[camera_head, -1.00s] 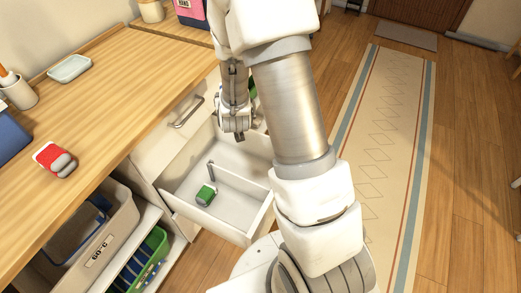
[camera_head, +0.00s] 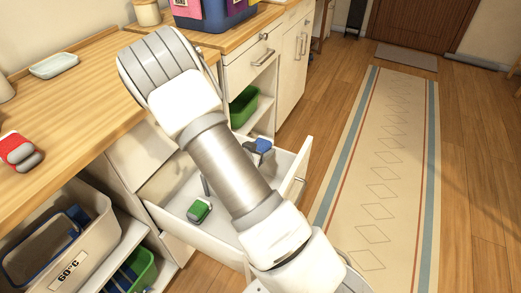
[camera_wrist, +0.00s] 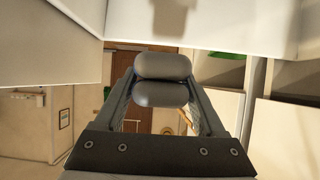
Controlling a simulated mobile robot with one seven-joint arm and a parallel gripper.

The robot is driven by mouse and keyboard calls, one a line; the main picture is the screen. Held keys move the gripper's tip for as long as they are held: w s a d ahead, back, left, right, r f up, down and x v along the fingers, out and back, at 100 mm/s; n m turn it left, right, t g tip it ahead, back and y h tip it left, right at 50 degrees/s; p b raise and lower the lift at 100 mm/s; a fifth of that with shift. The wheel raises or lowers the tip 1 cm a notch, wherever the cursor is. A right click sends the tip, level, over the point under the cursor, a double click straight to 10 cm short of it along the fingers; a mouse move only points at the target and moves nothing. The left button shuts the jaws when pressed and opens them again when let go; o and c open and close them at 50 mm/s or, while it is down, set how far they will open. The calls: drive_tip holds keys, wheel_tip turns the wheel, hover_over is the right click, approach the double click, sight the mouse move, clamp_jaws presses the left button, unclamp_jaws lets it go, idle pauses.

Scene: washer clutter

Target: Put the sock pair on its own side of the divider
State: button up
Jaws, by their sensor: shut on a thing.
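In the wrist view my gripper (camera_wrist: 163,92) is shut on a sock pair (camera_wrist: 162,66), seen as two dark grey rounded rolls between the fingertips. In the head view my arm hides the gripper. An open white drawer (camera_head: 220,236) has a low divider (camera_head: 206,186), partly hidden by my arm. A green and grey bundle (camera_head: 199,210) lies in the drawer's near left part. A blue and dark grey bundle (camera_head: 262,146) shows at the drawer's far right, beyond my arm. I cannot tell whether it is the held one or rests on anything.
A red and grey bundle (camera_head: 18,152) lies on the wooden counter (camera_head: 70,120). A beige basket marked 60°C (camera_head: 72,268) and a green basket (camera_head: 140,270) sit under the counter. Another green bin (camera_head: 243,106) stands on a shelf beyond the drawer. The floor to the right is open.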

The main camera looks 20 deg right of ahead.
wheel_tip(320, 180, down, 8)
drive_tip(key=b, duration=0.6)
drive_tip(key=shift+f, duration=0.25)
drive_tip(key=o, duration=1.5)
drive_tip(key=shift+p+v, duration=3.2)
drive_tip(key=shift+v, duration=5.55)
drive_tip(key=shift+w, duration=0.1)
